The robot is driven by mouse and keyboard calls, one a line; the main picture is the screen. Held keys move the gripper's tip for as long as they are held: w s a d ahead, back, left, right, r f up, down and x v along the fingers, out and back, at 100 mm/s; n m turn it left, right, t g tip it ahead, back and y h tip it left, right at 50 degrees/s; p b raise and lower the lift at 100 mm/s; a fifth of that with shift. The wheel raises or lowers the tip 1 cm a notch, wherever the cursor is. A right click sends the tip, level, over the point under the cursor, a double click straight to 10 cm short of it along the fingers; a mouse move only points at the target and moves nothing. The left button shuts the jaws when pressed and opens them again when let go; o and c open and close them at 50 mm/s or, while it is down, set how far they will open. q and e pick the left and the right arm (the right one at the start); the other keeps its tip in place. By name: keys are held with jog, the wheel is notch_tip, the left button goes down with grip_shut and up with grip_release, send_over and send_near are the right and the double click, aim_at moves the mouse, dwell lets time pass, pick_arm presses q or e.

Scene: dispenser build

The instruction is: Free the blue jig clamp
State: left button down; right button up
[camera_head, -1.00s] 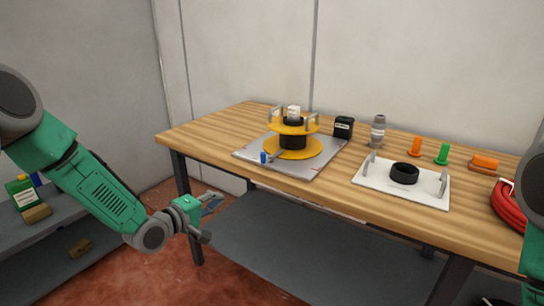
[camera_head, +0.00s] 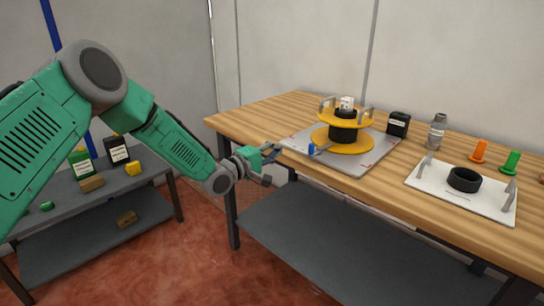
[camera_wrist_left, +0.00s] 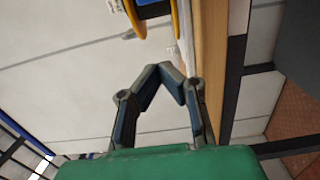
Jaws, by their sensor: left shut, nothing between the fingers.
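The blue jig clamp (camera_head: 311,149) is a small upright blue piece at the front left of the grey jig plate (camera_head: 362,178). It stands beside the yellow spool-like assembly (camera_head: 344,140), which has a black core and grey uprights. My left gripper (camera_head: 276,150) is at the table's left front edge, left of the clamp and apart from it. In the left wrist view its fingers (camera_wrist_left: 172,70) converge at the tips with nothing between them. That view shows part of the yellow assembly (camera_wrist_left: 178,18) at the top; I cannot make out the clamp there. My right gripper is out of view.
A white plate (camera_head: 430,185) with a black ring (camera_head: 464,179) lies to the right. A black box (camera_head: 398,123), a grey bottle (camera_head: 437,132) and orange (camera_head: 479,151) and green (camera_head: 510,161) pieces stand behind. A grey shelf with containers is at the left.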

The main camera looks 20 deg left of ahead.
pick_arm(q)
jog(key=shift+w+d+b, duration=0.25)
jog(key=shift+w+d, duration=0.45)
jog(key=shift+d, duration=0.35)
jog(key=shift+w+d+b, duration=0.2)
jog(key=shift+w+d, duration=0.5)
jog(key=shift+d, duration=0.3)
jog(key=shift+w+d+b, duration=0.25)
jog(key=shift+w+d, duration=0.45)
jog(key=shift+d, duration=0.35)
